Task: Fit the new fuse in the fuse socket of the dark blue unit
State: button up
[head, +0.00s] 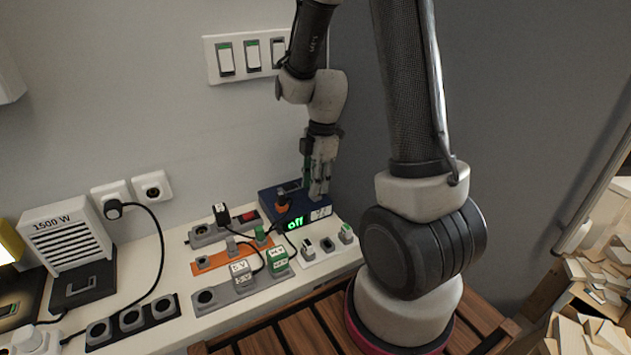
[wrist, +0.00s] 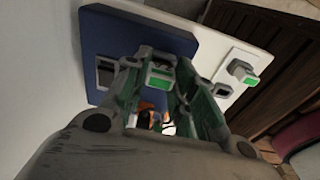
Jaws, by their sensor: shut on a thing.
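The dark blue unit (head: 312,211) stands at the back right end of the white bench, against the wall, with a lit green "off" display on its front. It fills the upper left of the wrist view (wrist: 125,38). A grey-framed dark opening (wrist: 105,72), apparently the fuse socket, shows on its top, left of my fingers. My gripper (head: 319,187) points down over the unit's right part. In the wrist view its fingers (wrist: 163,82) are shut on a small white and green fuse (wrist: 159,78), beside the opening. The fuse's lower end is hidden.
A white strip (head: 318,256) in front holds small green-marked pieces and an open slot (wrist: 221,93). Plugs, grey socket strips and an orange strip (head: 215,261) crowd the bench to the left. Wall switches (head: 251,55) are above.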

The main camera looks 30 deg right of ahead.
jog(key=shift+f, duration=0.25)
jog(key=o, duration=0.8)
